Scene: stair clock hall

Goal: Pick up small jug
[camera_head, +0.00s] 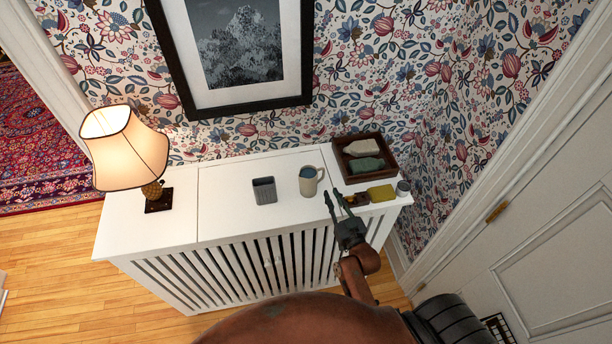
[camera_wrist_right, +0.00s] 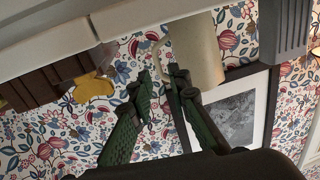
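The small jug (camera_head: 308,182) is pale with a bluish inside, and stands upright on the white slatted cabinet (camera_head: 220,220). Its handle points to the right. My right gripper (camera_head: 332,193) is open, its fingers in a narrow V just right of and in front of the jug. In the right wrist view the jug (camera_wrist_right: 197,52) appears beyond the right-hand finger, with its handle near the open fingertips (camera_wrist_right: 160,73). I cannot tell whether a finger touches it. My left gripper is not in view.
A grey ribbed holder (camera_head: 264,190) stands left of the jug, and a lit lamp (camera_head: 125,150) at the far left. A dark tray (camera_head: 387,147) is behind right.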

